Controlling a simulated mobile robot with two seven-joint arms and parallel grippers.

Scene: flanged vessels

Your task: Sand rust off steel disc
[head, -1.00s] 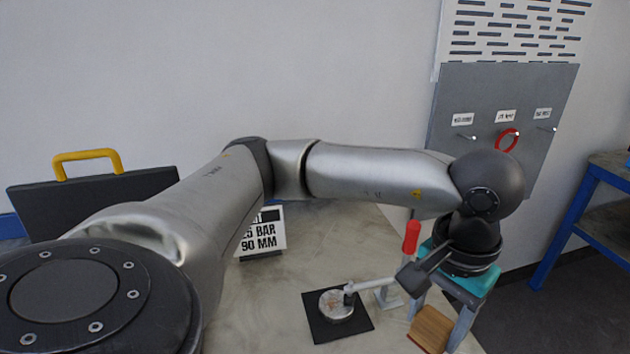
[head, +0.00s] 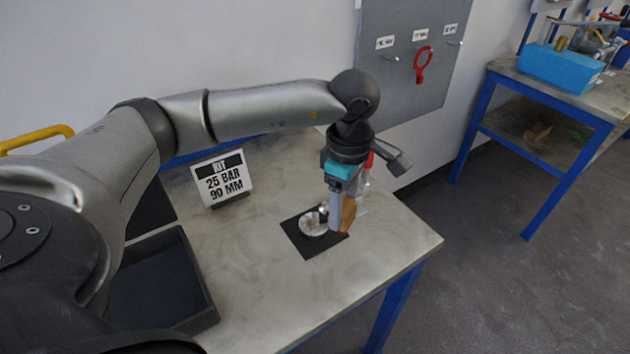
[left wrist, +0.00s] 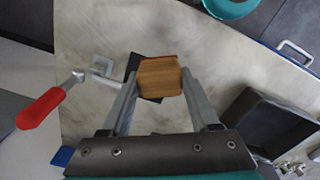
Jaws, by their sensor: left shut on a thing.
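The round steel disc (head: 313,224) with brownish rust patches lies on a black mat (head: 302,243) on the bench. My left gripper (head: 341,222) points down just right of the disc, shut on a wood-coloured sanding block (left wrist: 160,77). The block also shows in the head view (head: 349,213). In the left wrist view the block hides the disc, and the mat (left wrist: 150,99) shows around it. I cannot tell whether the block touches the disc. A clamp with a red handle (left wrist: 40,108) stands beside the mat, partly hidden by my gripper in the head view. My right gripper is not in view.
A sign (head: 222,180) reading "25 BAR 90 MM" stands behind the mat. A dark empty-looking tray (head: 207,310) lies at left. The bench (head: 400,240) is clear in front and right of the mat. A second bench (head: 545,90) with a blue bin (head: 562,68) stands at right.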

